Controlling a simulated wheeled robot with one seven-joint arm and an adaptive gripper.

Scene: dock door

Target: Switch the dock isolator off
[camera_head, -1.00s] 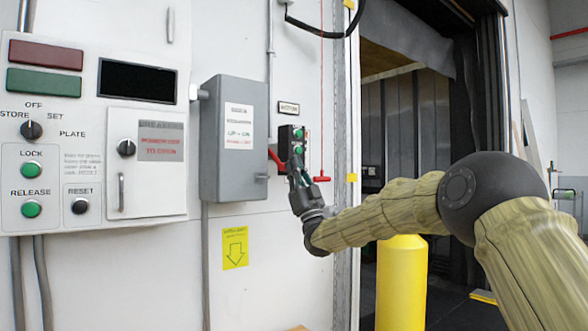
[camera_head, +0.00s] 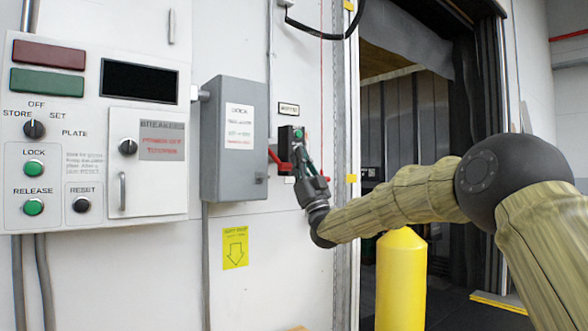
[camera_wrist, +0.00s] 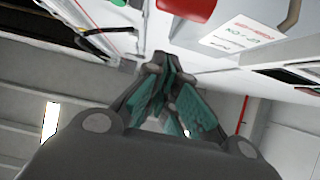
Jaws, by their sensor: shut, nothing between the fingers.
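The dock isolator is a grey wall box (camera_head: 228,150) with a white label (camera_head: 239,126); the label also shows in the wrist view (camera_wrist: 243,38). A red handle (camera_head: 276,159) sticks out at its right side. A red part, likely this handle, shows large at the top edge of the wrist view (camera_wrist: 186,8). My gripper (camera_head: 298,152) is shut and empty, just right of the red handle; its fingers (camera_wrist: 165,70) point toward the box area in the wrist view. I cannot tell whether fingers and handle touch.
A control panel (camera_head: 90,210) with knobs and buttons is at the left. A black box with a green button (camera_head: 298,133) is behind my fingertips. A red cord (camera_head: 321,90) hangs beside the door frame. A yellow bollard (camera_head: 400,280) stands below my arm.

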